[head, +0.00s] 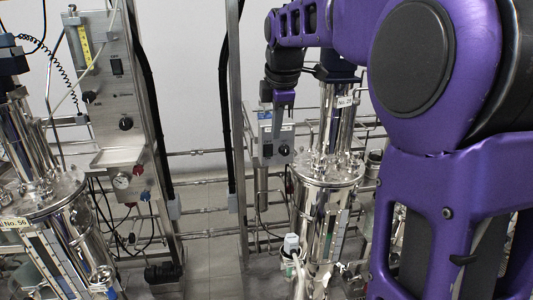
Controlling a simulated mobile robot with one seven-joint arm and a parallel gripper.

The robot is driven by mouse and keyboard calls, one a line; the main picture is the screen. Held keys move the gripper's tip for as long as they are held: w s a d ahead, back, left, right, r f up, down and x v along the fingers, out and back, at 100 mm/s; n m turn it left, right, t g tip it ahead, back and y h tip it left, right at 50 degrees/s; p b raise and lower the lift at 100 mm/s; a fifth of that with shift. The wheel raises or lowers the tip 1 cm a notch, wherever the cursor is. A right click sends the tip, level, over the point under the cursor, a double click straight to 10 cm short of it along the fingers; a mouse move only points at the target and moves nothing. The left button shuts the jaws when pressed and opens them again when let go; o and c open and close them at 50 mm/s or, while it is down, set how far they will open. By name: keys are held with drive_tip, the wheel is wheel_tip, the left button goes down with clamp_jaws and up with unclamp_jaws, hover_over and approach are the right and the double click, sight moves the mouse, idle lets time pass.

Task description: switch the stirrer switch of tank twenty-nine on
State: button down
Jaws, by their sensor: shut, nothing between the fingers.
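My gripper (283,108) points down in front of the box's upper part. Its fingers are shut and empty. They overlap the box in the picture; I cannot tell whether they touch it. The switch's position cannot be made out.
Steel posts and pipes run between the skids. My purple arm hides the right side.

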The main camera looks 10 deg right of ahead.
sight(270, 150)
drive_tip(key=shift+w, duration=0.1)
drive_tip(key=x, duration=0.3)
drive_tip(key=w+b+x, duration=0.1)
drive_tip(key=x, duration=0.3)
drive_tip(key=w+x, duration=0.1)
drive_tip(key=x, duration=0.3)
drive_tip(key=shift+w+r+b, duration=0.2)
drive_tip(key=shift+w+b, duration=0.05)
drive_tip(key=shift+b, duration=0.1)
drive_tip(key=shift+w, duration=0.5)
